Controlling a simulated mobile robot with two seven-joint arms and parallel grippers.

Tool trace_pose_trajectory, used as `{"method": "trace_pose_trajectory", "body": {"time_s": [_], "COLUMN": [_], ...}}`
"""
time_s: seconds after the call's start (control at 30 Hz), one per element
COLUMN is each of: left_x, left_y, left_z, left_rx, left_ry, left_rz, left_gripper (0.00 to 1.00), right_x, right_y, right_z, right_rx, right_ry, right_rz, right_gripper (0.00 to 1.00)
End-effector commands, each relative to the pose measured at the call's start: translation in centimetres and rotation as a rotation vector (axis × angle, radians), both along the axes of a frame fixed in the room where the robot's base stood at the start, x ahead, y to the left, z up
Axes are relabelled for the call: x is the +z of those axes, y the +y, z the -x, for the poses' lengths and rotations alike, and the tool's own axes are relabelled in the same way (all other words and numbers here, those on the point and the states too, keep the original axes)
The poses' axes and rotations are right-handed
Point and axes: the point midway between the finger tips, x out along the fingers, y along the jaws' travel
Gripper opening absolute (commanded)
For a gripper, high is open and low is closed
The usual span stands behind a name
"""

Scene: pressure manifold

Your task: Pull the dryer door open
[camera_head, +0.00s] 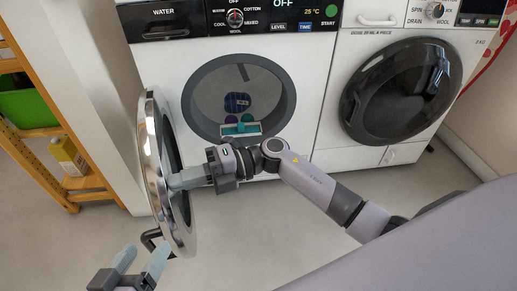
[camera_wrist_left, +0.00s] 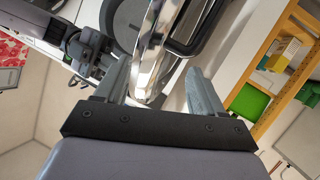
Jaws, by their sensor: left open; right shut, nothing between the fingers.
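The dryer (camera_head: 310,90) is the left white machine, with its round drum opening (camera_head: 288,95) uncovered. Its round chrome-rimmed door (camera_head: 149,130) stands swung out to the left, seen nearly edge-on. A black handle (camera_head: 148,238) is at the door's lower edge. My right gripper (camera_head: 174,181) is shut and empty, with its fingertips at the inner side of the door; exact contact is unclear. In the left wrist view the door rim (camera_wrist_left: 150,60) shows between the open fingers (camera_wrist_left: 158,78).
A second machine (camera_head: 335,120) with a closed dark round door (camera_head: 402,90) stands to the right. A wooden shelf (camera_head: 40,165) with a green bin (camera_head: 22,103) and a yellow container (camera_head: 68,156) is at the left. Several coloured items lie in the drum. The floor ahead is clear.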

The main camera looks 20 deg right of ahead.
Motion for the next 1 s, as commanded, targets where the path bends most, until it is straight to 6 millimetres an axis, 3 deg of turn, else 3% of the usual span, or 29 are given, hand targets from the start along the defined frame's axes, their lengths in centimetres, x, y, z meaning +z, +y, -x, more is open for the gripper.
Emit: {"method": "trace_pose_trajectory", "body": {"time_s": [0.13,1.0], "left_x": [-0.4,-0.1], "left_y": [0.4,0.4], "left_z": [0.3,0.4], "left_rx": [0.008,0.005], "left_ry": [0.010,0.003], "left_rz": [-0.014,-0.015], "left_gripper": [0.69,0.69], "right_x": [0.1,0.0], "right_y": [2.2,1.2], "right_z": [0.0,-0.1], "right_rx": [0.000,-0.002], "right_ry": [-0.002,-0.001], "right_rz": [0.002,0.002], "right_gripper": [0.00,0.00]}}
